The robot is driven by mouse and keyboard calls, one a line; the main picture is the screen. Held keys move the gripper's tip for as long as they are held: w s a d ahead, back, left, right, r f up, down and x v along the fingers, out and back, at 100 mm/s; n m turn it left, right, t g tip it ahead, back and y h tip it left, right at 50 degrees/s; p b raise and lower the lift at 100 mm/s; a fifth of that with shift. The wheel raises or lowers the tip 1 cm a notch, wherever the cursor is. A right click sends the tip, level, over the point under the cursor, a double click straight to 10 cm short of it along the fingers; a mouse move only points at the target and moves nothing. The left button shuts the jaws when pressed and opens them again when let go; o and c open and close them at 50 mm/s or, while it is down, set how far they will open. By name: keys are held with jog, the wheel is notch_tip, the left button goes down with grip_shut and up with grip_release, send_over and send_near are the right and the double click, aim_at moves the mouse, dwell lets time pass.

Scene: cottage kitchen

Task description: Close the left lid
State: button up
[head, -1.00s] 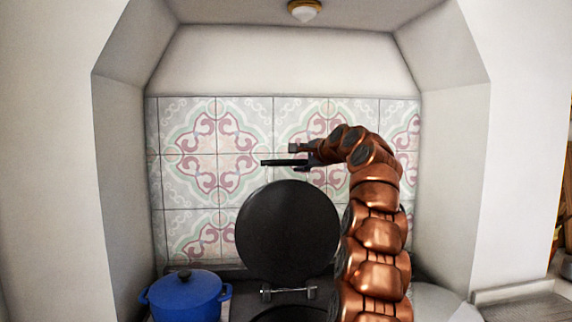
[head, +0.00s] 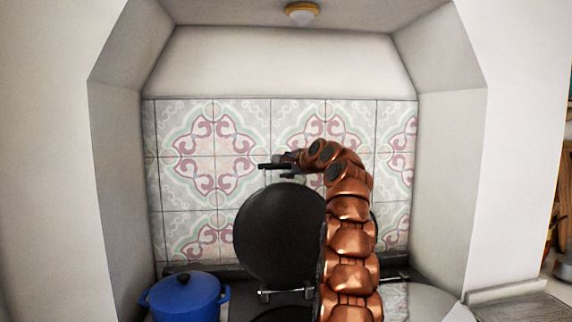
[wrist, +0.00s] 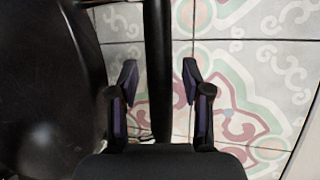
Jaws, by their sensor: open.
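The left lid (head: 270,235) is a large dark round disc, raised upright on its hinge (head: 285,293) at the back of the stove. My gripper (head: 276,171) is just above the lid's top edge, in front of the tiled wall. In the wrist view its two fingers (wrist: 159,82) are spread apart. A dark narrow bar (wrist: 159,45) runs between them, with gaps on both sides. A dark rounded surface (wrist: 45,70) fills the left of that view. I cannot tell whether the fingers touch the lid. My arm hides the lid's right edge.
A blue lidded pot (head: 186,298) stands left of the raised lid. Patterned tiles (head: 215,145) cover the wall close behind. Another hinge (head: 398,277) shows right of my arm. The alcove's side walls (head: 450,180) stand on both sides.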

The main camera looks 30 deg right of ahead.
jog(key=shift+c, duration=0.2)
jog(key=shift+f, duration=0.1)
grip_shut()
dwell(0.5)
